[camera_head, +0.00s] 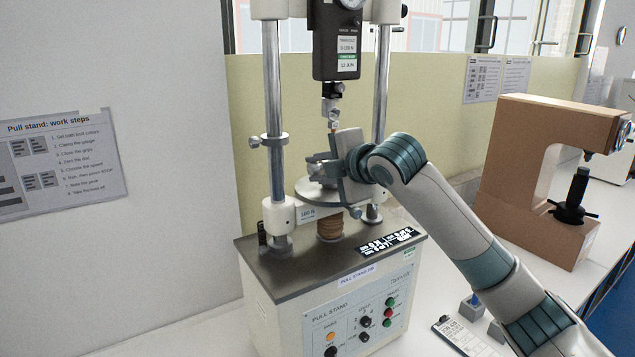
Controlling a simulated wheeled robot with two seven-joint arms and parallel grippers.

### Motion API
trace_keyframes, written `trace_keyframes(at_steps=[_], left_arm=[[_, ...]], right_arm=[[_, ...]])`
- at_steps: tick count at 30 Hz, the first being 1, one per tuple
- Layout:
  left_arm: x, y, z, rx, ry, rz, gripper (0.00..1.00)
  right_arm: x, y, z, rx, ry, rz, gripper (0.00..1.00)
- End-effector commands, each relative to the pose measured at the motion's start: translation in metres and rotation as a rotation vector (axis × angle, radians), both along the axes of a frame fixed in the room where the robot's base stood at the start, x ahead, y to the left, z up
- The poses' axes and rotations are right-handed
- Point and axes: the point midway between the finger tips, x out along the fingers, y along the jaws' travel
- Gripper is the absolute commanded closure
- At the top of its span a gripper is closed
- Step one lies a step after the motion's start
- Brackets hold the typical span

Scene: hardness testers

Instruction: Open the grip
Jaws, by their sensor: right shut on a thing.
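The pull stand (300,265) stands on the white bench, with two steel columns and a black force gauge (336,45) hanging between them. The metal upper grip (335,106) hangs below the gauge, with a thin piece under it. A round plate (318,190) sits low between the columns. My right gripper (318,162) reaches in from the right, just above this plate and below the upper grip. It is shut on a part of the lower grip; its fingers and palm hide most of that part. My left gripper is not in view.
The stand's front panel (365,320) has several knobs and buttons. A tan tester (530,170) stands at the right behind my arm. A clipboard (465,335) lies on the bench by the stand. A work-steps sheet (60,165) hangs on the left wall.

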Motion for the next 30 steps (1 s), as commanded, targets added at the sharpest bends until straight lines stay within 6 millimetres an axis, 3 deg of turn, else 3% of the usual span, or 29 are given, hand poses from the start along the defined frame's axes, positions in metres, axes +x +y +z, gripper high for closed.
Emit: trace_keyframes(at_steps=[4, 17, 18, 20, 30], left_arm=[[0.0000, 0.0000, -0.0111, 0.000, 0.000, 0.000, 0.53], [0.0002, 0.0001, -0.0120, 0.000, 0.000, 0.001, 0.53], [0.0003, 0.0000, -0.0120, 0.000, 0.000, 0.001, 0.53], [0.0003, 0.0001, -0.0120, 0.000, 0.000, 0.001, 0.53], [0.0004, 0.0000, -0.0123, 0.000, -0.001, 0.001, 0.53]], right_arm=[[-0.0006, -0.0002, -0.0049, 0.023, -0.035, 0.000, 0.98], [-0.0004, 0.0000, -0.0028, 0.034, -0.049, 0.000, 0.98], [-0.0004, 0.0000, -0.0029, 0.034, -0.049, 0.000, 0.73], [-0.0003, -0.0001, -0.0028, 0.034, -0.049, 0.000, 0.59], [-0.0006, -0.0005, -0.0020, 0.034, -0.051, -0.001, 0.57]])
